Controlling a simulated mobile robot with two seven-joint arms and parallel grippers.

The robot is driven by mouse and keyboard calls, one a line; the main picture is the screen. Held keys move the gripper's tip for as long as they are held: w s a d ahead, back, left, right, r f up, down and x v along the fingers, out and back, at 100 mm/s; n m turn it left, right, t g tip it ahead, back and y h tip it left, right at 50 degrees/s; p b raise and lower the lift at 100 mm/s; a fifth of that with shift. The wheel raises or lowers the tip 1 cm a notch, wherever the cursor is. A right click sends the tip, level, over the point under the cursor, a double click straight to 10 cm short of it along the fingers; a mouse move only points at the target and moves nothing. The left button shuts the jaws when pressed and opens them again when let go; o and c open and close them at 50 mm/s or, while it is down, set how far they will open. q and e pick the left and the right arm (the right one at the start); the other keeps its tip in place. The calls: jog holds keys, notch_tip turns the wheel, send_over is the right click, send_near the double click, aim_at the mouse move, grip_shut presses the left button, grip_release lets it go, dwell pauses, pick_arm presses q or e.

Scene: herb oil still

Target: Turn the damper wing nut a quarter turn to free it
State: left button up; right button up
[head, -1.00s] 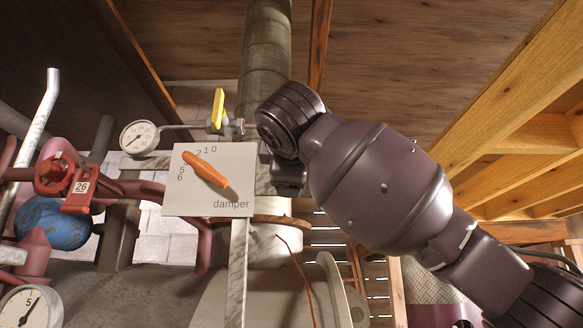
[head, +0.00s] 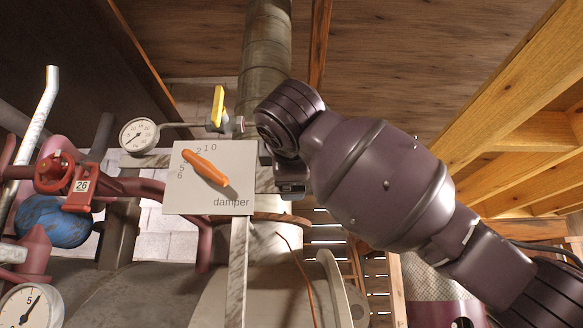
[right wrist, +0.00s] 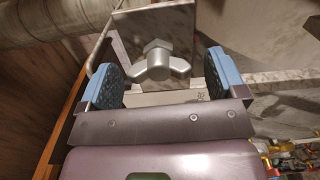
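The damper plate (head: 237,160) is white, with a number scale and an orange pointer lever (head: 205,168) lying tilted near the upper numbers. The silver wing nut (right wrist: 158,65) shows in the right wrist view, its two wings spread left and right below a hex-shaped middle, in front of a grey metal plate (right wrist: 185,25). My right gripper (right wrist: 165,78) is open, with one blue-padded finger on each side of the wing nut and a gap to both wings. In the head view the wing nut is not visible. My left gripper is in neither view.
A pressure gauge (head: 139,135) and a yellow-handled valve (head: 218,106) sit above the plate. A vertical flue pipe (head: 266,60) rises behind. A red valve (head: 56,173) tagged 26 is at left. Wooden beams (head: 510,90) fill the upper right.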

jog(key=shift+o, duration=0.4)
pick_arm(q)
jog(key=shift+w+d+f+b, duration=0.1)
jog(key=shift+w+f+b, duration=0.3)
jog(key=shift+b, duration=0.4)
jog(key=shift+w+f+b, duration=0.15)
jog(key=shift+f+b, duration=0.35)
jog(key=shift+b, duration=0.3)
pick_arm(e)
jog(key=s, duration=1.1)
jog(key=shift+w, duration=0.1)
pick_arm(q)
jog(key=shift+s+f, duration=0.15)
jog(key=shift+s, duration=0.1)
